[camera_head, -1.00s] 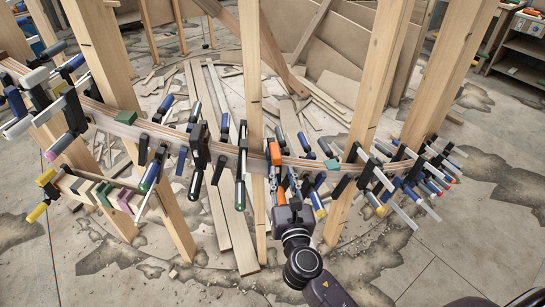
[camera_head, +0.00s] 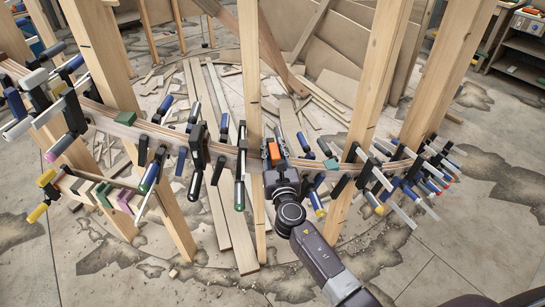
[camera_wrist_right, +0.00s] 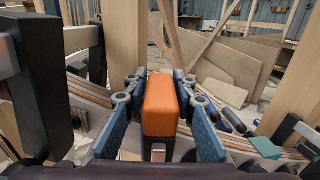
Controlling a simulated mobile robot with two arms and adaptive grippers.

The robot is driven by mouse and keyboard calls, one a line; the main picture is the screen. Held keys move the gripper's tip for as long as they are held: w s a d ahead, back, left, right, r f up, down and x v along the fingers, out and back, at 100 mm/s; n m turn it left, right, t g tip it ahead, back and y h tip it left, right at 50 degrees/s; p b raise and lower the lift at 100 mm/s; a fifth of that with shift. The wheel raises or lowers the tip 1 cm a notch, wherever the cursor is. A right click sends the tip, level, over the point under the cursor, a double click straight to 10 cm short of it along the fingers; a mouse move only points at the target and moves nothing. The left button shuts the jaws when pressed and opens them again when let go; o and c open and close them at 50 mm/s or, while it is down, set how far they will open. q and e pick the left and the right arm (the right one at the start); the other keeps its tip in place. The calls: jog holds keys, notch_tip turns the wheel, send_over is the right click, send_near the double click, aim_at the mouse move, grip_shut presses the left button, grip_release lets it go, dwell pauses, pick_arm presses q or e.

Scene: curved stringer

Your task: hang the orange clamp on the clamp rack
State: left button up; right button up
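The orange clamp (camera_head: 274,152) sits on the curved laminated wood strip, just right of a middle upright post. Its orange block (camera_wrist_right: 161,105) fills the middle of the right wrist view. My right gripper (camera_head: 277,156) reaches the clamp from the near side. Its blue fingers (camera_wrist_right: 160,115) stand on both sides of the orange block, with narrow gaps showing, so it looks open. The lower part of the clamp is hidden by my gripper. My left gripper is not in view. Clamps hang in groups at left and right; I cannot tell which group is the clamp rack.
The curved strip (camera_head: 226,150) runs across several wooden posts (camera_head: 249,70) and carries many dark clamps (camera_head: 198,146) close to my gripper. A teal block (camera_head: 331,164) lies just right of it. Silver-barred clamps (camera_head: 402,217) jut out at right. Loose planks lie on the floor behind.

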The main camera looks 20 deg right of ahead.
jog(key=shift+w, duration=0.2)
jog(key=shift+s, duration=0.1)
grip_shut()
jog(key=shift+r, duration=0.15)
jog(key=shift+r, duration=0.1)
